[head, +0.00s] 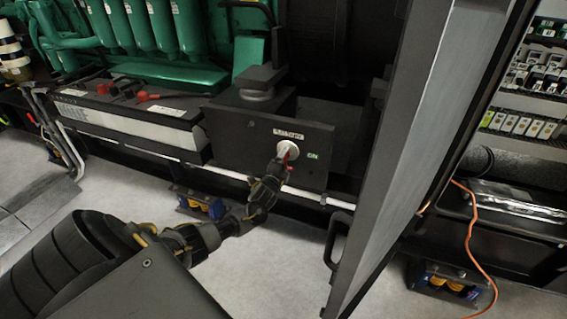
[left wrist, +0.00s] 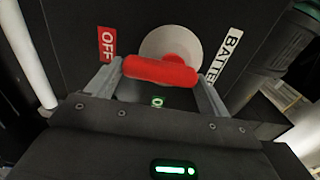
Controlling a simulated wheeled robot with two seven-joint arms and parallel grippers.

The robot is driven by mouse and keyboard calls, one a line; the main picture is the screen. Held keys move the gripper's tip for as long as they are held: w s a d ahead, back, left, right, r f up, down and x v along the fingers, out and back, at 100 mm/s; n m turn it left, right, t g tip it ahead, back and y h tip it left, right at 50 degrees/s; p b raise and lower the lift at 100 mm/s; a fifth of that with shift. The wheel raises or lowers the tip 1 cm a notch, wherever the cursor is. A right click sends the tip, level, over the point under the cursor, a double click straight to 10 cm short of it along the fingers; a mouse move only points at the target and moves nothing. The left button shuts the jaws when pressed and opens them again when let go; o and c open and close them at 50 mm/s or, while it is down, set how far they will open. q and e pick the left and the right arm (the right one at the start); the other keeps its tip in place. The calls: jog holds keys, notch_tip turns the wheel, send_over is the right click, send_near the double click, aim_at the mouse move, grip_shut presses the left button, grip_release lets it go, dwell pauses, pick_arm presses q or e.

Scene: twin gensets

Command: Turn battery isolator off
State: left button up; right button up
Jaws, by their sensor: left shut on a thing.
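The battery isolator is a red handle (left wrist: 160,71) on a round white disc (left wrist: 170,46), set in the front of a dark box (head: 235,136). In the left wrist view, a red OFF label (left wrist: 106,43) is at the disc's left and a green ON label, partly hidden, is below the handle. In the head view the green ON label (head: 313,155) is right of the disc. My left gripper (head: 282,165) is shut on the red handle; its fingers (left wrist: 160,84) are at the handle's two ends. My right gripper is not in view.
A battery (head: 130,112) with red terminals stands left of the isolator box. A grey cabinet door (head: 405,140) stands close on the right. Blue and yellow units (head: 205,206) sit low under the frame.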

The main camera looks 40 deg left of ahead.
pick_arm(q)
jog(key=o, duration=0.9)
jog(key=shift+o, duration=0.2)
jog(key=p+v, duration=0.2)
jog(key=v, duration=0.9)
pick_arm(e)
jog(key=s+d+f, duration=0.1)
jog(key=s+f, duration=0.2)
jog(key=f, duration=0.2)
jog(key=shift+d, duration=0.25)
pick_arm(q)
jog(key=shift+f, duration=0.15)
